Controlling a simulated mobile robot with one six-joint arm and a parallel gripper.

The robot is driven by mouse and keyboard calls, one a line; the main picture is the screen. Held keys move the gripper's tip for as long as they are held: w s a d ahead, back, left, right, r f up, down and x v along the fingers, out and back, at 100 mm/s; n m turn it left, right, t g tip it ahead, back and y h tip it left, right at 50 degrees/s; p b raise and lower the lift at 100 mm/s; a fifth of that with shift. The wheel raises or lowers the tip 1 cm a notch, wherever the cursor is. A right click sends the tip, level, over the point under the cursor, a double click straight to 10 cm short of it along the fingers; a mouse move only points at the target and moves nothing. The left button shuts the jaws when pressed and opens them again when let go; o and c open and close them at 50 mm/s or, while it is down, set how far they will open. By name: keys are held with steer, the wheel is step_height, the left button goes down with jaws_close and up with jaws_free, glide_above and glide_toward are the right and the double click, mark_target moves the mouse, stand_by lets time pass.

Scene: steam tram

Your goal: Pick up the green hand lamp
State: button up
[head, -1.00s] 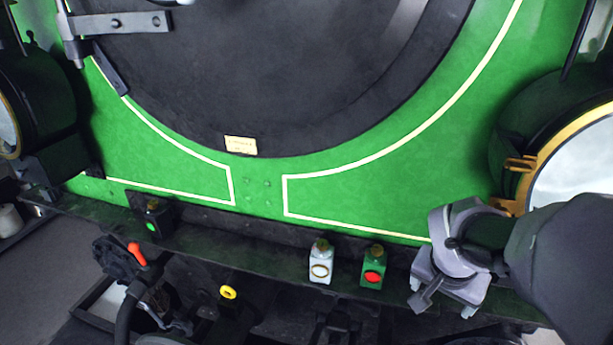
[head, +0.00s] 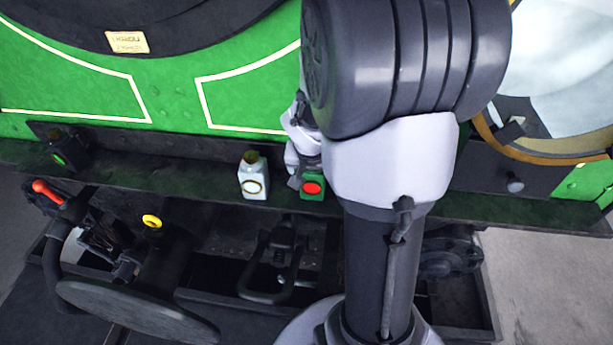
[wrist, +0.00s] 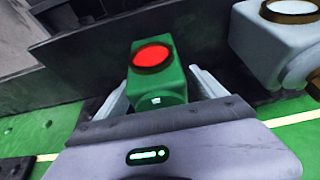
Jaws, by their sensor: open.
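The green hand lamp (head: 313,188), with a red round lens, stands on the dark running-board ledge (head: 215,187) in the head view. My arm hides part of it. In the wrist view the lamp (wrist: 160,88) lies between the two fingers of my gripper (wrist: 158,80). The fingers are open, one on each side of its body. I cannot tell whether either touches it. In the head view my gripper (head: 298,150) is mostly hidden behind my arm, right at the lamp.
A white lamp (head: 253,179) stands close to the left of the green one; it also shows in the wrist view (wrist: 262,45). A black lamp with a green lens (head: 62,150) is farther left. A large brass-rimmed headlamp (head: 545,150) is at the right.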

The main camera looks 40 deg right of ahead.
jaws_close()
stand_by(0.3)
